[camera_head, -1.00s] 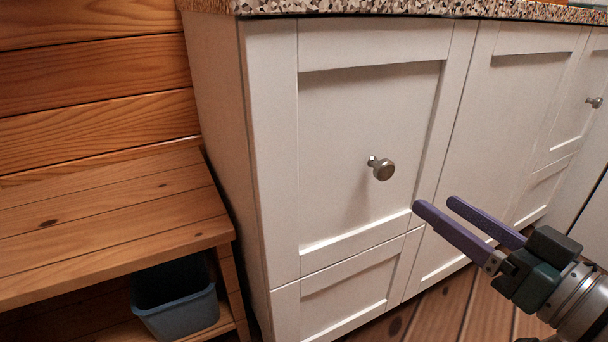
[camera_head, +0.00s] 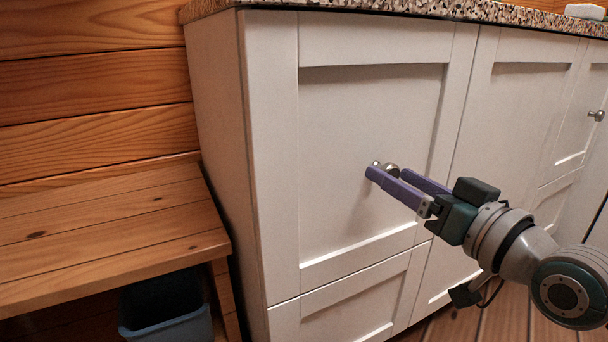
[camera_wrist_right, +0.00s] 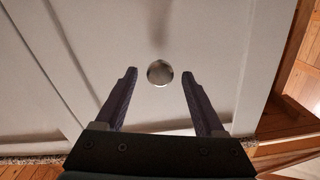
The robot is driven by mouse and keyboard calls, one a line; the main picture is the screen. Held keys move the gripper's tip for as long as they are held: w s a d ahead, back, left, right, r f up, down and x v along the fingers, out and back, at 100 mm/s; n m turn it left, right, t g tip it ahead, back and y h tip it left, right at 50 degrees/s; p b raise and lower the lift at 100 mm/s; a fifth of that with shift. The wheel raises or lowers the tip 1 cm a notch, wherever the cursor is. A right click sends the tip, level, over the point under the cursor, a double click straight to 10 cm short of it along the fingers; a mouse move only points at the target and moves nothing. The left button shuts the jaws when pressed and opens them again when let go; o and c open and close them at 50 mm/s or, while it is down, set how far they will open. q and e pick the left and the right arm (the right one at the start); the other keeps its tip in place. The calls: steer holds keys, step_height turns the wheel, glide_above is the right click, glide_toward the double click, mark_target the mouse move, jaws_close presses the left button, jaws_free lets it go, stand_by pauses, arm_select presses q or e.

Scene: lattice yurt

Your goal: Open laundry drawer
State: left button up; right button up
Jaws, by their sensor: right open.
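The laundry drawer is the tall white panelled front (camera_head: 350,110) at the left end of the cabinet. It is closed, flush with its frame. Its round metal knob (camera_head: 391,169) is partly hidden behind my right gripper (camera_head: 387,172) in the head view. In the right wrist view the knob (camera_wrist_right: 160,73) shows between and slightly beyond the two purple fingertips of my right gripper (camera_wrist_right: 160,72), with a gap on each side. The right gripper is open and holds nothing. My left gripper is not in view.
A speckled countertop (camera_head: 420,8) tops the cabinet. A smaller white front (camera_head: 345,305) sits below the drawer. A wooden bench (camera_head: 100,230) with a dark bin (camera_head: 165,310) under it stands at left. Another cabinet knob (camera_head: 597,115) is at the far right.

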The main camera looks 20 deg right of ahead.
steer(key=shift+c, duration=0.2)
jaws_close()
stand_by(1.1)
